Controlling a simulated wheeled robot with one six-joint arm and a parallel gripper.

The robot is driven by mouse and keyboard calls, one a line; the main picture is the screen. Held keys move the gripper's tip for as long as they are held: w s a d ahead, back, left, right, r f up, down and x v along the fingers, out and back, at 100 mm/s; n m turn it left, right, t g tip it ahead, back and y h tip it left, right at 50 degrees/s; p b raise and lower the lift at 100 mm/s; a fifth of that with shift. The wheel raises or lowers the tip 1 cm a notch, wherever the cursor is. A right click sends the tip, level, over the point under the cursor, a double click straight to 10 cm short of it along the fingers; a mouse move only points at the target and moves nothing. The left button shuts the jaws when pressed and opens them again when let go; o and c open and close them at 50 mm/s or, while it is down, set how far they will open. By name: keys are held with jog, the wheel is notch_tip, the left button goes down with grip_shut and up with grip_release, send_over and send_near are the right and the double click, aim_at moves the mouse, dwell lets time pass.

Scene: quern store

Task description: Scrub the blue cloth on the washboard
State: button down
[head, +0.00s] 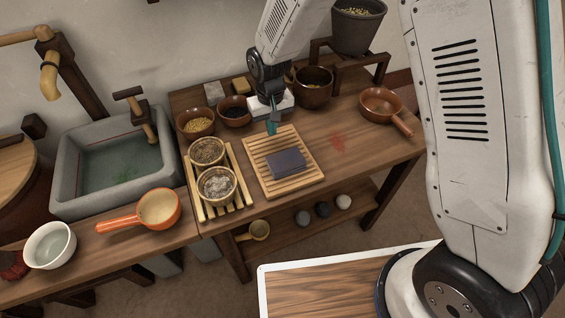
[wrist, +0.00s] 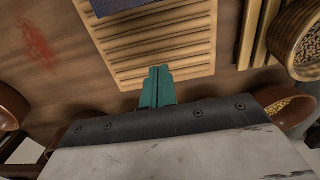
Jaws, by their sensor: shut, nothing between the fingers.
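The blue cloth (head: 287,162) lies folded flat on the wooden ribbed washboard (head: 258,178), on its right front part in the head view. In the wrist view an edge of the cloth (wrist: 118,6) shows at the top, on the slats of the washboard (wrist: 160,45). My gripper (head: 271,128) is shut and empty, with teal fingers pointing down at the far edge of the washboard, behind the cloth and apart from it. In the wrist view the closed fingers (wrist: 157,85) show over the washboard's near edge.
Left of the washboard, a slatted rack (head: 205,207) holds two bowls. Bowls of grain (head: 195,123) and dark stuff (head: 234,110) stand behind. An orange-brown pan (head: 381,103) sits right, near a red stain (head: 337,142). A stone sink (head: 115,165) stands left. Bare table lies right of the washboard.

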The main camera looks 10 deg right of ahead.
aim_at(245, 87)
jog(key=shift+w+a+f, duration=0.1)
jog(key=shift+w+a, duration=0.25)
jog(key=shift+w, duration=0.9)
jog(key=shift+w+a+f, duration=0.1)
jog(key=shift+w+a, duration=0.3)
jog(key=shift+w, duration=0.8)
jog(key=shift+w+a, duration=0.35)
jog(key=shift+w, duration=0.9)
jog(key=shift+w+f, duration=0.2)
jog(key=shift+f, duration=0.05)
jog(key=shift+w+a+f, duration=0.1)
jog(key=shift+w+a, duration=0.35)
jog(key=shift+w, duration=1)
jog(key=shift+w+a+f, duration=0.1)
jog(key=shift+w+a, duration=0.3)
jog(key=shift+w, duration=1)
jog(key=shift+w+a, duration=0.45)
jog(key=shift+w, duration=1)
jog(key=shift+w+f, duration=0.1)
jog(key=shift+w+a+f, duration=0.1)
jog(key=shift+w+a, duration=0.3)
jog(key=shift+w, duration=1.05)
jog(key=shift+w+a+f, duration=0.1)
jog(key=shift+w+a, duration=0.35)
jog(key=shift+w, duration=1)
jog(key=shift+w+a+f, duration=0.1)
jog(key=shift+w+a, duration=0.3)
jog(key=shift+w, duration=1.05)
jog(key=shift+w+f, duration=0.1)
